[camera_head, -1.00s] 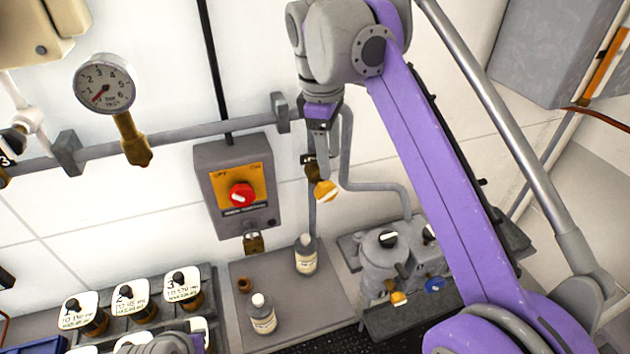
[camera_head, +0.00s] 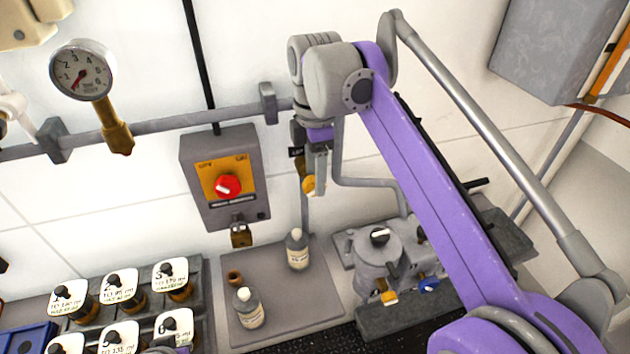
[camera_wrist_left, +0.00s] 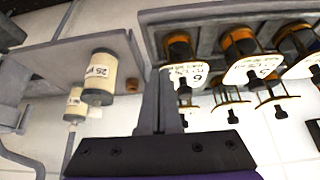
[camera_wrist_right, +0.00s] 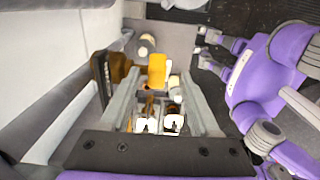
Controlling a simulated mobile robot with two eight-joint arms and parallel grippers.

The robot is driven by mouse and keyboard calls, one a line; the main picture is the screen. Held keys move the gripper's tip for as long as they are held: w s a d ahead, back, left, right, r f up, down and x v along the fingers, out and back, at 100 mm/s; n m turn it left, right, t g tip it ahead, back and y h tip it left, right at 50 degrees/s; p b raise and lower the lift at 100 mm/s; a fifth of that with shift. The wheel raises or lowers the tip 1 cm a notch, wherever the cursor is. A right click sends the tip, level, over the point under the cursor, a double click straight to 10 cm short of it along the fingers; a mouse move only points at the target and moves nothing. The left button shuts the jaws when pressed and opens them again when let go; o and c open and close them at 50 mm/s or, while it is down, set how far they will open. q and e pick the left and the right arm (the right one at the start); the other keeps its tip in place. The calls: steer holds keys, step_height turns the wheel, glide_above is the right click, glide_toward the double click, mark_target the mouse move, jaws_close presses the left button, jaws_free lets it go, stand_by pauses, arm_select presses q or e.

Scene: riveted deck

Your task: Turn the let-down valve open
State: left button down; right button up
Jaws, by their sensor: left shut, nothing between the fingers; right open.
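A valve with a yellow handle (camera_head: 309,185) sits on the vertical pipe by the wall, with a dark tag above it; I take it for the let-down valve. My right gripper (camera_head: 318,188) is beside the handle and partly covers the valve. In the right wrist view, the yellow handle (camera_wrist_right: 158,72) appears between the tips of my open right gripper (camera_wrist_right: 158,82), with brass-coloured valve parts (camera_wrist_right: 112,78) to the left. I cannot tell whether the fingers touch it. My left gripper (camera_wrist_left: 162,85) is shut and empty, above the bench near the bottle rack.
A grey switch box (camera_head: 226,188) with a red knob hangs left of the valve. A pressure gauge (camera_head: 82,70) is further left. Bottles (camera_head: 297,250) stand on a grey tray (camera_head: 285,305). A rack (camera_head: 200,300) holds labelled jars. A grey pump-like unit (camera_head: 378,255) stands right of the tray.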

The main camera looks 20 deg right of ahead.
steer(key=shift+w+f, duration=0.15)
steer(key=shift+f, duration=0.85)
jaws_close()
